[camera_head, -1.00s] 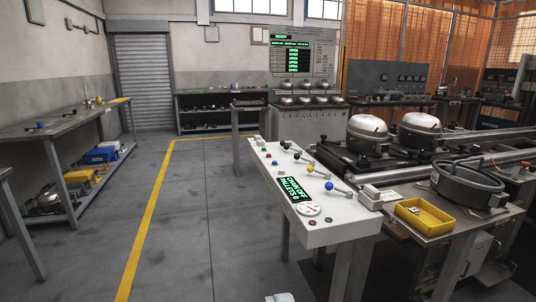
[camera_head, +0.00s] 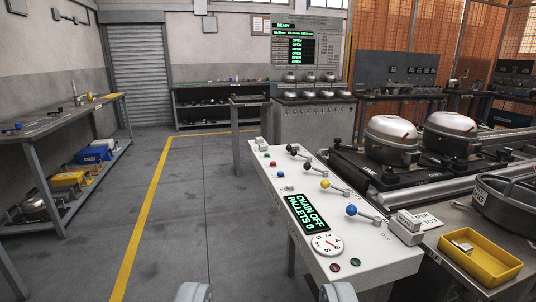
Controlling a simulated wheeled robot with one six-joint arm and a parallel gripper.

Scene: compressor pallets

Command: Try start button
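A white control console (camera_head: 375,240) stands right of centre. Near its front end are a red button (camera_head: 335,267) and a green button (camera_head: 355,262), below a round dial (camera_head: 327,244). I cannot read any label naming the start button. A display (camera_head: 308,213) reads "CHAIN OFF PALLETS 0". My gripper (camera_head: 266,292) shows as two grey fingertips at the bottom edge, wide apart with nothing between them. It is apart from the buttons.
Levers with black, yellow and blue knobs (camera_head: 351,210) stick up from the console. A yellow tray (camera_head: 480,257) and compressors (camera_head: 392,138) on a conveyor are to the right. A workbench (camera_head: 60,122) stands left. The floor (camera_head: 170,235) between is clear.

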